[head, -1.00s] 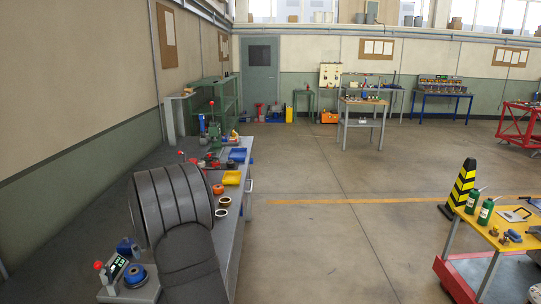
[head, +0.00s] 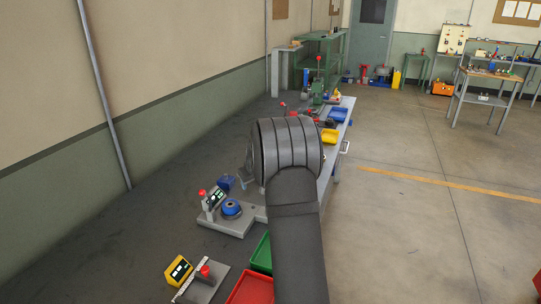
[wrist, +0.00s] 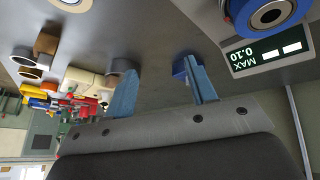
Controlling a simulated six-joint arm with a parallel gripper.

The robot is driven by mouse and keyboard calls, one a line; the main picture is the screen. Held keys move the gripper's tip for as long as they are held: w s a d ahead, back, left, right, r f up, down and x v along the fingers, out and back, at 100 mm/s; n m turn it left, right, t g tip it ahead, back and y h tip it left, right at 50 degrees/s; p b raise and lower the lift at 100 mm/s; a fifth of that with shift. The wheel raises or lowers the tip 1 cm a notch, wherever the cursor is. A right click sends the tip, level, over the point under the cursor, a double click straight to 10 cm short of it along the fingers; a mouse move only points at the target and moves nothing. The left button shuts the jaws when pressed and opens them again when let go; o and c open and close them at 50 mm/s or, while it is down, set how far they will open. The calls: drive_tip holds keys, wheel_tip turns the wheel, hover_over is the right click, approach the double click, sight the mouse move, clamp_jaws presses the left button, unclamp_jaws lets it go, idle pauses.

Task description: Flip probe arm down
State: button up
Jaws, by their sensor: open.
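A gauge stand with a grey base (head: 238,220) sits on the dark bench in the head view. It carries a blue ring (head: 231,208), a dark display (head: 215,198) and a red knob (head: 202,193) on a short upright post. I cannot tell clearly which part is the probe arm. In the wrist view the blue ring (wrist: 266,14) and the display (wrist: 264,52), reading MAX 0.10, are at the top right. My gripper (wrist: 163,88) shows two blue fingers, apart and with nothing between them. In the head view my own arm mostly hides it.
A blue block (head: 225,182) is behind the stand. Yellow (head: 328,136) and blue (head: 335,115) trays lie farther back.

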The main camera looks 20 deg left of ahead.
drive_tip(key=c, duration=0.4)
drive_tip(key=shift+s+a+r, duration=0.25)
drive_tip(key=shift+s, duration=0.05)
drive_tip(key=shift+c, duration=1.4)
drive_tip(key=s+a+r+n+t, duration=0.1)
drive_tip(key=s+r, duration=0.1)
drive_tip(key=s+a+r+t+y, duration=0.1)
drive_tip(key=s+r, duration=0.1)
drive_tip(key=s+a+r+n+t+y, duration=0.1)
drive_tip(key=s+r, duration=0.1)
drive_tip(key=s, duration=0.1)
drive_tip(key=shift+n, duration=0.3)
clamp_jaws()
drive_tip(key=s+a+r+n+t+y, duration=0.2)
drive_tip(key=s+r+n+y, duration=0.1)
drive_tip(key=s, duration=0.5)
drive_tip(key=s+a+f+n+y, duration=0.1)
drive_tip(key=s+f+n, duration=0.2)
drive_tip(key=s+n, duration=0.3)
drive_tip(key=s+a+f+n+t+y, duration=0.1)
drive_tip(key=s+f+n, duration=0.2)
drive_tip(key=s+n, duration=0.3)
drive_tip(key=shift+f+y, duration=0.15)
drive_tip(key=shift+y, duration=0.15)
